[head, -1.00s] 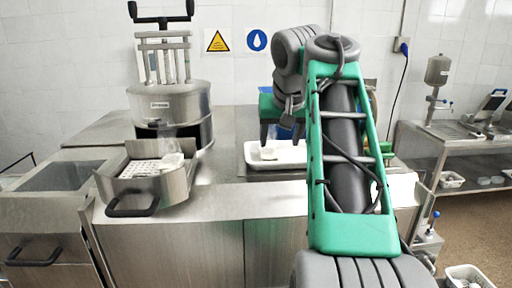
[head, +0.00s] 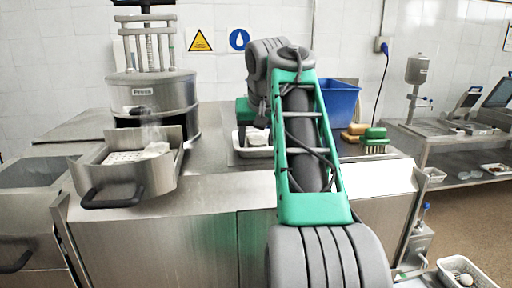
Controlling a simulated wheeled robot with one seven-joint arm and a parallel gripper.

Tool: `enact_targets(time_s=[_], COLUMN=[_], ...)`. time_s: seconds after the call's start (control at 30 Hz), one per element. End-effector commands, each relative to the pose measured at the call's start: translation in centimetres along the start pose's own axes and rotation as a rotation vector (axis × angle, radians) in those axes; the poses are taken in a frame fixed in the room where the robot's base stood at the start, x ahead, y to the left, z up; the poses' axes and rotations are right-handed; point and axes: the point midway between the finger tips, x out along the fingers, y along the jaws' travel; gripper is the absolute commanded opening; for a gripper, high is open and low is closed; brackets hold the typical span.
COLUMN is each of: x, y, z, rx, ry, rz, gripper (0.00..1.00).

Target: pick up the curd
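A white lump that looks like curd (head: 156,149) sits in the metal drawer-like tray (head: 160,178) at the left, beside a white perforated sheet or basket (head: 124,157). Another small white piece (head: 257,138) shows in a white tray (head: 250,152) on the counter, partly hidden by my arm. My gripper (head: 246,127) hangs over that white tray, well to the right of the metal tray. My arm hides most of its fingers, so its opening and any hold are unclear.
A steel press (head: 150,95) stands behind the metal tray. A blue bin (head: 340,101) and brushes (head: 373,139) are right of my arm. A side bench (head: 445,140) is at the right; a white basket (head: 465,272) is low at the right. The counter between the trays is clear.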

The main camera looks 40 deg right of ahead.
Motion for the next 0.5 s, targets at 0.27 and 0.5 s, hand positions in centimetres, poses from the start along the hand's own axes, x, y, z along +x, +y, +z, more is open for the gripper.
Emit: enact_targets(time_s=[0.27, 0.5], x=[0.15, 0.14], y=[0.56, 0.39], z=[0.25, 0.19], rx=[0.005, 0.004], ry=[0.0, -0.001], rz=[-0.002, -0.001], gripper=[0.35, 0.15])
